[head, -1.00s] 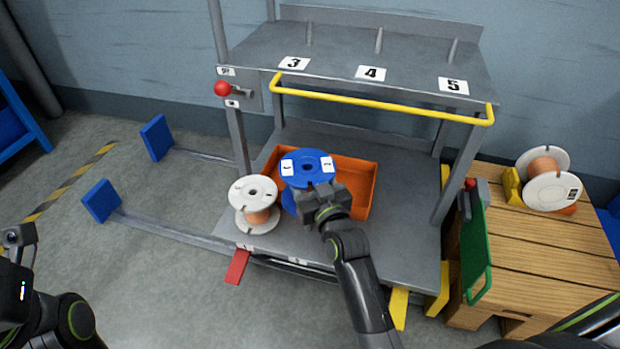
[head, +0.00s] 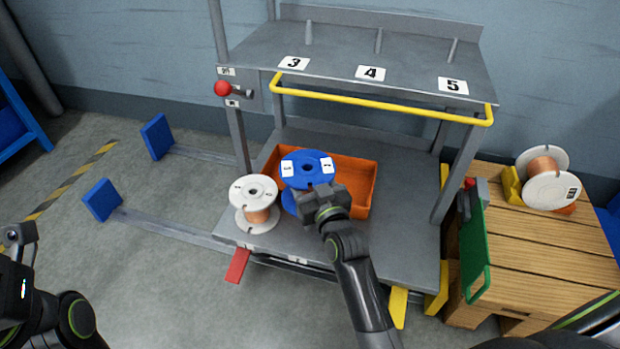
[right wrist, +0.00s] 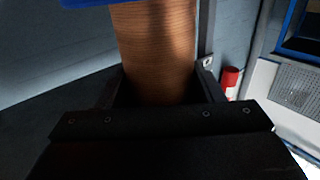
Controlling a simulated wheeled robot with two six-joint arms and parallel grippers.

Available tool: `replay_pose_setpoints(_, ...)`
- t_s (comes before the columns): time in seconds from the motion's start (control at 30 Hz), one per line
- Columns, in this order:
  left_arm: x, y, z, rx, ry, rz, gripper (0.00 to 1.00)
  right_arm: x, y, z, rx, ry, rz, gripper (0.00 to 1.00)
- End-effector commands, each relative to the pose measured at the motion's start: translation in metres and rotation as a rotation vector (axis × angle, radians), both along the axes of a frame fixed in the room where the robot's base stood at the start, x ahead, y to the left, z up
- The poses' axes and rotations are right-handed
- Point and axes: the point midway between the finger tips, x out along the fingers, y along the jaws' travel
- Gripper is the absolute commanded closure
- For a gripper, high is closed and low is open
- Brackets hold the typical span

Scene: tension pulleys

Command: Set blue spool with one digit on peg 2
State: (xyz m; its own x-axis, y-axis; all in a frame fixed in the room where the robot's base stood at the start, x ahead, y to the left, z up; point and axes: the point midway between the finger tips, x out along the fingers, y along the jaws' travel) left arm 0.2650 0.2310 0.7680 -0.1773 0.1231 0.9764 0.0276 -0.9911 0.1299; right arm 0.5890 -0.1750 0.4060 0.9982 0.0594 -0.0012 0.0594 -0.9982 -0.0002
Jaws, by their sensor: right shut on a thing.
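The blue spool (head: 307,176), with white labels too small to read on its top flange, is upright at the lower shelf (head: 400,240), in front of the orange bin. My right gripper (head: 321,205) is shut on its copper-wound core (right wrist: 155,50); a blue flange edge (right wrist: 85,3) shows above the core in the right wrist view. I cannot tell whether the spool rests on a peg; any peg 2 there is hidden. My left gripper (head: 20,236) is at the far left edge, away from the spools; its jaws are unclear.
A white spool with copper wire (head: 256,215) stands close left of the blue one. An orange bin (head: 357,180) lies behind. The upper shelf (head: 340,50) has empty pegs labelled 3, 4, 5; a yellow bar (head: 380,98) crosses its front. Another white spool (head: 552,190) lies on a wooden crate.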

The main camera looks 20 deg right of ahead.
Motion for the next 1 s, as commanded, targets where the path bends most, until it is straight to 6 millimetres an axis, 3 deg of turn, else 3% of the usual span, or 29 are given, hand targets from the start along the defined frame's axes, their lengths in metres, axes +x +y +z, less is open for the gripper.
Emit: replay_pose_setpoints(1.0,-0.0003,0.0000,0.0081,0.000,-0.002,-0.001,0.14,0.0003,-0.0001,0.0024,0.000,-0.005,-0.001,0.80)
